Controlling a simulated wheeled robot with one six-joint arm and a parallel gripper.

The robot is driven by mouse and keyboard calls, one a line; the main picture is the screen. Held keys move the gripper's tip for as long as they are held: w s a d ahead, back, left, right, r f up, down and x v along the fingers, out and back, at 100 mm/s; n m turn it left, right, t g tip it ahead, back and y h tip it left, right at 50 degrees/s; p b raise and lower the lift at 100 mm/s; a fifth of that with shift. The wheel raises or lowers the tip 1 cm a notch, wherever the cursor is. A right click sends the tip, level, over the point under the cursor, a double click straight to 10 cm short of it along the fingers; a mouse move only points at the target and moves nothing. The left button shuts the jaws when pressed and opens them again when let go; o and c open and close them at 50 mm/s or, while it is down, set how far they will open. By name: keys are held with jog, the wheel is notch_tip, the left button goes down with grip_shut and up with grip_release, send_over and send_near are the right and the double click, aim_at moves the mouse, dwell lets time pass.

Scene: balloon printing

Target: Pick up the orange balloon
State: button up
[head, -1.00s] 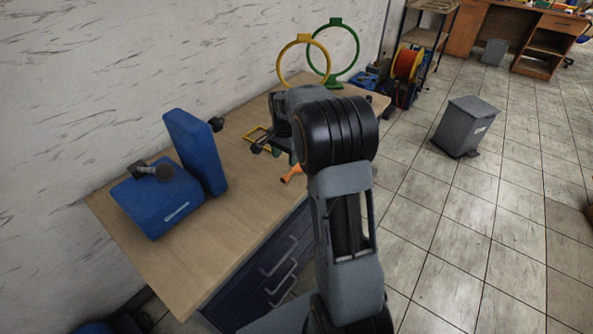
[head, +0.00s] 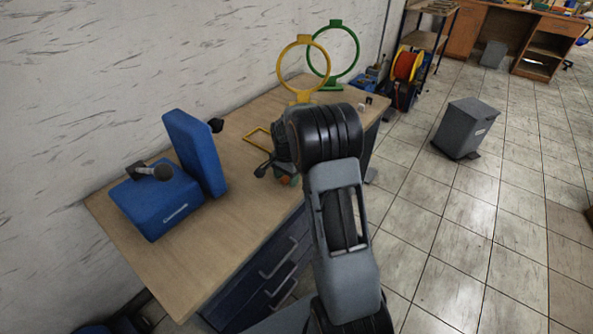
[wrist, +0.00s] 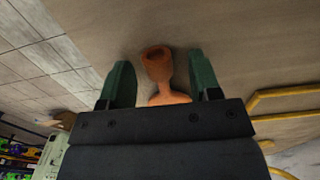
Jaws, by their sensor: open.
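The orange balloon (wrist: 158,66) lies on the wooden table between the two green fingers of my gripper (wrist: 160,82) in the wrist view. The fingers stand apart, with a gap on each side of the balloon. Part of the balloon is hidden behind the dark gripper body. In the head view only a small orange patch of the balloon (head: 285,180) shows beneath my gripper, and my arm hides most of it.
A blue box-like machine (head: 157,205) with an upright panel stands at the table's left. A yellow ring stand (head: 280,72) and a green ring stand (head: 357,55) are at the back. A yellow frame (head: 255,136) lies near my gripper. The front left tabletop (head: 185,275) is clear.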

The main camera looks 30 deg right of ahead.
jog(key=shift+c, duration=0.3)
jog(key=c, duration=0.8)
jog(key=shift+r, duration=0.1)
